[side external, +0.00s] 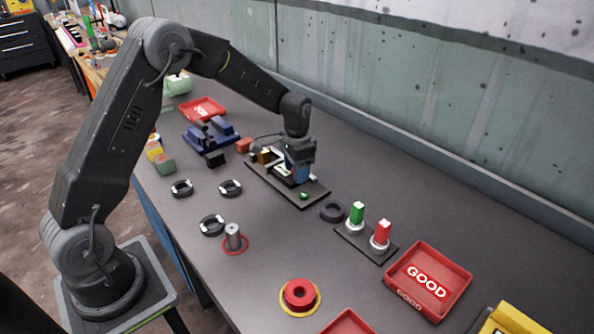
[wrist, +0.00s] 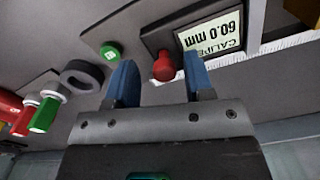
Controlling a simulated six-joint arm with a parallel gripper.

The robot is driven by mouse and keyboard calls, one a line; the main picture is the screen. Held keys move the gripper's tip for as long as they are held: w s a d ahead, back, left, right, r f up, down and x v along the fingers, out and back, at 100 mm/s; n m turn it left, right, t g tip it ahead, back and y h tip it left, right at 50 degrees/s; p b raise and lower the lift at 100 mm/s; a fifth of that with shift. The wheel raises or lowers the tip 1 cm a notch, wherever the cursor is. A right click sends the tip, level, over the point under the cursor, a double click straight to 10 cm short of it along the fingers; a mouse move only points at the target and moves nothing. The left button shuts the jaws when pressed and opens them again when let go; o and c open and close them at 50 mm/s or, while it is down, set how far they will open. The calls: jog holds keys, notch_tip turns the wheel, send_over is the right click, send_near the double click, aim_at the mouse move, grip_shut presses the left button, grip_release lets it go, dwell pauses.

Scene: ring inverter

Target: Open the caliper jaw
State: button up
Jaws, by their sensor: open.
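The caliper station (side external: 318,191) is a dark plate on the table, in the middle of the side view. In the wrist view its display (wrist: 215,40) reads 60.0 mm upside down. A red button (wrist: 164,66) shows between my fingers there, and a green button (wrist: 110,52) sits to the left. The green button is also in the side view (side external: 304,195). My gripper (side external: 298,176) is over the station, and in the wrist view (wrist: 160,82) its two blue fingers are apart with nothing held. The caliper jaw is mostly hidden in the side view.
A dark ring (side external: 333,212) lies next to the station, beside a stand with a green peg (side external: 357,212) and a red peg (side external: 382,232). Several dark rings (side external: 230,187) lie left, near a grey post (side external: 233,234). A red GOOD tray (side external: 462,275) is at right.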

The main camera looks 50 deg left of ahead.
notch_tip(320, 180, up, 13)
jog(key=shift+r, duration=0.15)
dwell(0.4)
jog(key=s+d+r+n+t, duration=0.1)
jog(key=s+d+r, duration=0.25)
jog(key=s, duration=0.35)
jog(key=s+d+r+t, duration=0.2)
jog(key=s+r, duration=0.3)
jog(key=s, duration=0.1)
jog(key=s+d+f+n+t, duration=0.2)
jog(key=s+d, duration=0.1)
jog(key=s, duration=1.1)
jog(key=shift+s+t, duration=0.3)
